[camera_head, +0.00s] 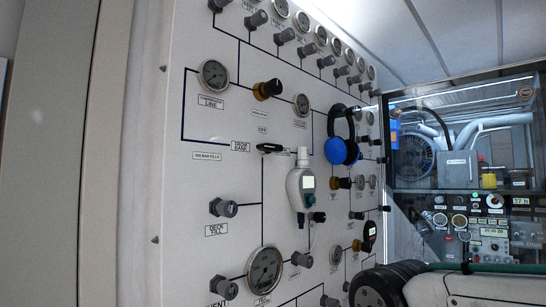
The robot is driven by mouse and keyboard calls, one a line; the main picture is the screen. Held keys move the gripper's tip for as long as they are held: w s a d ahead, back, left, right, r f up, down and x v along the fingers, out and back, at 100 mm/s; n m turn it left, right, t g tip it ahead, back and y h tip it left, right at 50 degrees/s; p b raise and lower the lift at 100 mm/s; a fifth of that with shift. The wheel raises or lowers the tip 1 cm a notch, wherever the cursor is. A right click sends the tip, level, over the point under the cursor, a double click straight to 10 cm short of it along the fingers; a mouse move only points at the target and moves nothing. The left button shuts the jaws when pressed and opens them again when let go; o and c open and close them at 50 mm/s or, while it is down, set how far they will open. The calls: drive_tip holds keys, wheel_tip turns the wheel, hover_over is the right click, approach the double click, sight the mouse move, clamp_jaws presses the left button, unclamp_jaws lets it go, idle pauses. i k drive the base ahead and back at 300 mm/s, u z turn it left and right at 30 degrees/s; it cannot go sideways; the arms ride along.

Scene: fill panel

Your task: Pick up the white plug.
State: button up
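I cannot clearly make out a separate white plug in the head view. The white item that stands out is a rounded handheld unit (295,197) on the upright panel, with a small lit screen, a green button and a narrow white neck (302,157) at its top. Whether this neck is the plug, I cannot tell. A small black dangling part hangs by its lower right side. My gripper is not recognisable in this view.
The white panel (200,130) carries gauges (265,268), knobs (223,207) and black lines. A blue and black headset (341,150) hangs right of the white unit. A dark ribbed round part (385,285) is at bottom right. A window (460,150) shows machinery behind.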

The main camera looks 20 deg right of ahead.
sight(303, 152)
drive_tip(key=z, duration=0.25)
drive_tip(key=i, duration=0.55)
drive_tip(key=z, duration=0.55)
